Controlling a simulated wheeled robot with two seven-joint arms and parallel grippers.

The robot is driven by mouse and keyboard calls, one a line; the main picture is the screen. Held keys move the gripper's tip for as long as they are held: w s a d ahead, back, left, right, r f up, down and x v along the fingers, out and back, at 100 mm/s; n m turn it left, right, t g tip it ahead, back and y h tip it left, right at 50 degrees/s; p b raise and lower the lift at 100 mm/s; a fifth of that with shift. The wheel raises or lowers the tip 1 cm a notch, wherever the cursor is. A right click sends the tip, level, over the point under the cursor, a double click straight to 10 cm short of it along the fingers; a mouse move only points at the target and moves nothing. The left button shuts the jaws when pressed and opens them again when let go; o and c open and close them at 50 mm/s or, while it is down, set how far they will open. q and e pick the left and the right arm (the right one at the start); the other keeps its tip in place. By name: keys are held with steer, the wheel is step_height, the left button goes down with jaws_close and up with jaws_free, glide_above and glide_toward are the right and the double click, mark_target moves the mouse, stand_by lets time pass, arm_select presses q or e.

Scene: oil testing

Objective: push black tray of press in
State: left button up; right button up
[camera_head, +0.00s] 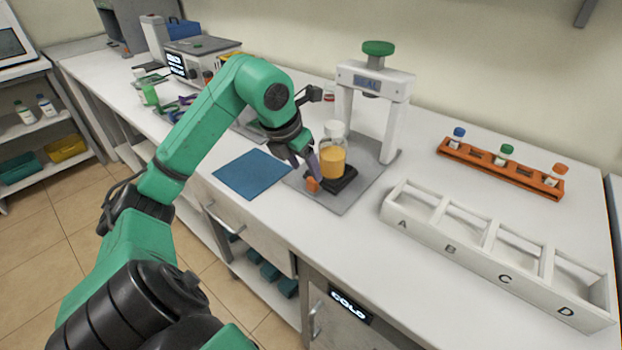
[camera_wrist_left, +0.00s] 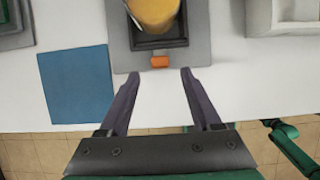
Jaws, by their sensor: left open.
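The press (camera_head: 397,115) is a white frame with a green knob on top, standing on a grey base plate (camera_head: 372,178). Its black tray (camera_head: 345,183) sits at the front part of the plate, with an orange tab (camera_head: 313,184) on its front edge. A bottle of orange liquid (camera_head: 332,160) with a white cap stands on the tray. My left gripper (camera_wrist_left: 159,73) is open and empty. In the left wrist view its fingertips lie either side of and just short of the orange tab (camera_wrist_left: 160,61), in front of the black tray (camera_wrist_left: 160,43).
A blue mat (camera_head: 252,174) lies left of the plate. A white rack (camera_head: 450,242) marked A to D stands at the right, with an orange vial holder (camera_head: 480,163) behind it. Instruments (camera_head: 200,58) stand at the back left. The counter's front edge is close.

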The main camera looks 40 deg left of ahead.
mark_target(312, 180)
arm_select(q)
steer(key=x, duration=0.5)
steer(key=shift+f, duration=0.2)
jaws_close()
steer(key=shift+w+r, duration=0.1)
stand_by(1.0)
